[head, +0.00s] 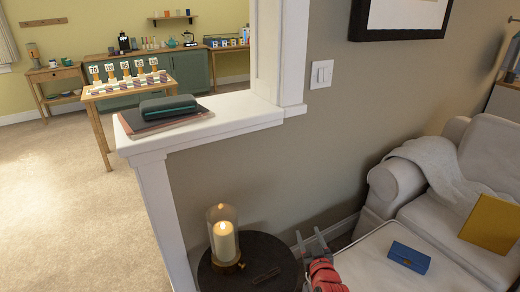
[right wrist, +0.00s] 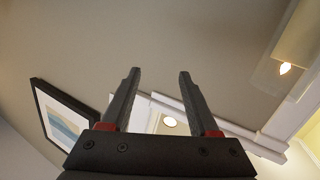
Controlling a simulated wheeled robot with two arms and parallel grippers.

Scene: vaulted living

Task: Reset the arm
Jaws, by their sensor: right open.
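My right gripper (head: 311,240) shows at the bottom of the head view, with red parts on my arm just below it. It is near the right edge of the round dark side table, in front of the wall. In the right wrist view its two dark fingers (right wrist: 157,95) stand wide apart with nothing between them. That view looks toward the wall, a framed picture (right wrist: 65,122) and white trim. My left gripper is not in view.
A candle in a glass holder (head: 224,240) and a dark flat object (head: 266,275) are on the side table (head: 250,252). A white armchair (head: 470,210) and an ottoman with a blue case (head: 408,257) are at right. A half-wall ledge (head: 225,115) holds a dark case (head: 168,107). Carpet at left is clear.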

